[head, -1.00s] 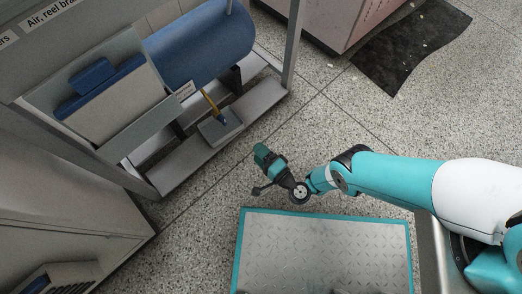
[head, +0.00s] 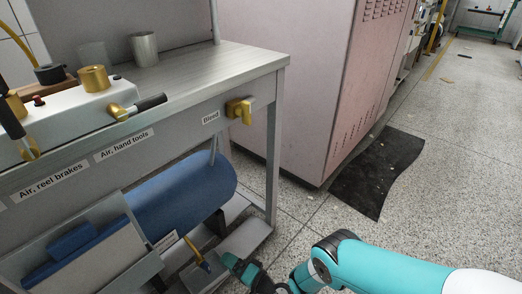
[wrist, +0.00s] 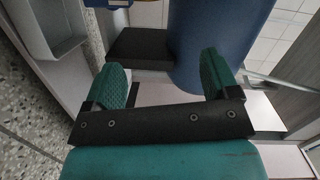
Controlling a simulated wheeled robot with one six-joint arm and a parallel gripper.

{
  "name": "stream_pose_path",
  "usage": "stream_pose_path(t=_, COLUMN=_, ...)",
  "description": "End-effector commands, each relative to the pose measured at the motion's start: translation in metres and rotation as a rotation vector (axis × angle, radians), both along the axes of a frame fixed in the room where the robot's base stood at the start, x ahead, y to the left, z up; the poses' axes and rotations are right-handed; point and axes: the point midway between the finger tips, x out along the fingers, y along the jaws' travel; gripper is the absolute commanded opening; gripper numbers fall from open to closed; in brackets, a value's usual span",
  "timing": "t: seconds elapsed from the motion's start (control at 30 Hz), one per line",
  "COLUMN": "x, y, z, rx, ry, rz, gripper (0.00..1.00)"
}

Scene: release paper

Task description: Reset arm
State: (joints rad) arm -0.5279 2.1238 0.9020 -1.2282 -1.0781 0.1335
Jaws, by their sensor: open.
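My gripper (wrist: 168,85) is open and empty in the wrist view, its two green fingers spread apart with nothing between them. In the head view my gripper (head: 240,268) is low at the bottom edge, in front of the bench's lower shelf, partly cut off by the frame. My teal and white arm reaches in from the lower right. Beyond the fingers in the wrist view are a blue cylinder (wrist: 215,40) and a dark block (wrist: 140,46).
A grey bench (head: 240,66) with labelled valves, including a yellow Bleed valve (head: 240,109), stands at left. A blue tank (head: 185,190) lies beneath it. A pink cabinet (head: 300,80) stands behind. A black mat (head: 378,165) lies on the floor; open floor spreads right.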

Motion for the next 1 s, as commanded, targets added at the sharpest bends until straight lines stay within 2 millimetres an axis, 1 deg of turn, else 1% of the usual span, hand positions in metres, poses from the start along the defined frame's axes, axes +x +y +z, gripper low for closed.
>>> stream_pose_path(t=0.03, x=0.027, y=0.006, z=0.023, rx=-0.046, ry=-0.035, rz=0.019, gripper=0.81)
stream_pose_path(t=0.1, x=0.055, y=0.010, z=0.049, rx=-0.124, ry=-0.073, rz=0.054, gripper=0.81)
stream_pose_path(t=0.17, x=0.077, y=0.009, z=0.072, rx=-0.195, ry=-0.100, rz=0.081, gripper=0.81)
stream_pose_path(t=0.2, x=0.091, y=0.006, z=0.088, rx=-0.242, ry=-0.116, rz=0.096, gripper=0.81)
stream_pose_path(t=0.27, x=0.109, y=-0.001, z=0.113, rx=-0.317, ry=-0.134, rz=0.118, gripper=0.81)
stream_pose_path(t=0.3, x=0.120, y=-0.008, z=0.129, rx=-0.367, ry=-0.143, rz=0.129, gripper=0.81)
stream_pose_path(t=0.37, x=0.133, y=-0.022, z=0.154, rx=-0.444, ry=-0.153, rz=0.146, gripper=0.81)
stream_pose_path(t=0.4, x=0.140, y=-0.032, z=0.171, rx=-0.497, ry=-0.156, rz=0.158, gripper=0.81)
stream_pose_path(t=0.47, x=0.148, y=-0.051, z=0.196, rx=-0.575, ry=-0.155, rz=0.169, gripper=0.81)
stream_pose_path(t=0.5, x=0.151, y=-0.065, z=0.212, rx=-0.627, ry=-0.151, rz=0.177, gripper=0.81)
stream_pose_path(t=0.57, x=0.152, y=-0.087, z=0.236, rx=-0.706, ry=-0.138, rz=0.186, gripper=0.81)
stream_pose_path(t=0.6, x=0.152, y=-0.104, z=0.252, rx=-0.757, ry=-0.128, rz=0.188, gripper=0.81)
stream_pose_path(t=0.63, x=0.149, y=-0.117, z=0.264, rx=-0.796, ry=-0.118, rz=0.191, gripper=0.81)
stream_pose_path(t=0.67, x=0.146, y=-0.130, z=0.276, rx=-0.835, ry=-0.105, rz=0.192, gripper=0.81)
stream_pose_path(t=0.7, x=0.140, y=-0.148, z=0.290, rx=-0.886, ry=-0.087, rz=0.194, gripper=0.81)
stream_pose_path(t=0.77, x=0.129, y=-0.177, z=0.312, rx=-0.960, ry=-0.055, rz=0.193, gripper=0.81)
stream_pose_path(t=0.8, x=0.118, y=-0.196, z=0.325, rx=-1.010, ry=-0.028, rz=0.192, gripper=0.81)
stream_pose_path(t=0.87, x=0.100, y=-0.226, z=0.344, rx=-1.079, ry=0.016, rz=0.187, gripper=0.81)
stream_pose_path(t=0.9, x=0.086, y=-0.245, z=0.356, rx=-1.124, ry=0.047, rz=0.182, gripper=0.81)
stream_pose_path(t=0.97, x=0.062, y=-0.272, z=0.371, rx=-1.185, ry=0.099, rz=0.175, gripper=0.81)
stream_pose_path(t=1.0, x=0.047, y=-0.288, z=0.379, rx=-1.220, ry=0.132, rz=0.170, gripper=0.81)
